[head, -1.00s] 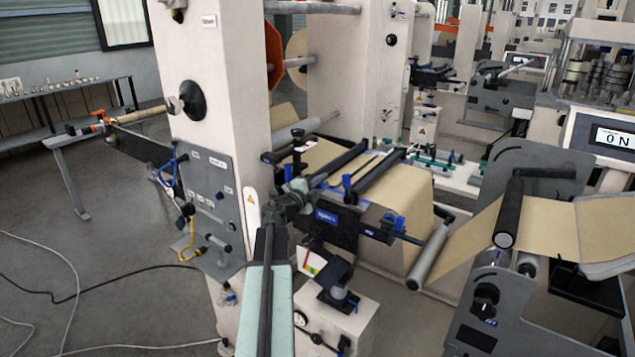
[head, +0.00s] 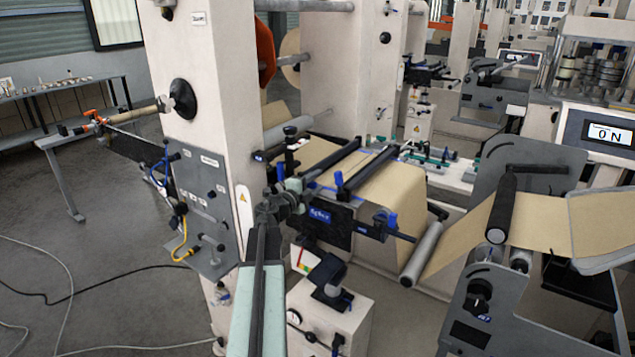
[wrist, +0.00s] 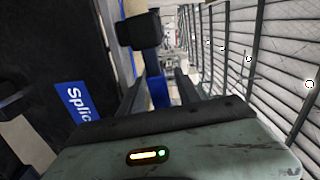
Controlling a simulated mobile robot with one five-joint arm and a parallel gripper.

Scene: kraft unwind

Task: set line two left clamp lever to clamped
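The splice table (head: 334,218) of the near line has a dark front with a blue label, and brown web runs over it. Two dark clamp bars lie across its top; the left one (head: 333,160) is nearer my arm. A blue lever (head: 339,181) stands upright by the table's front edge; whether it belongs to the left clamp is unclear. My gripper (head: 298,185) is at the table's left front corner. In the wrist view my gripper (wrist: 160,95) has its fingers apart.
A white machine column (head: 205,110) with a grey panel stands close left of my arm. A white box with a black-topped fixture (head: 328,275) is below the table. A roller (head: 424,254) is at right. Cables lie on open floor at left.

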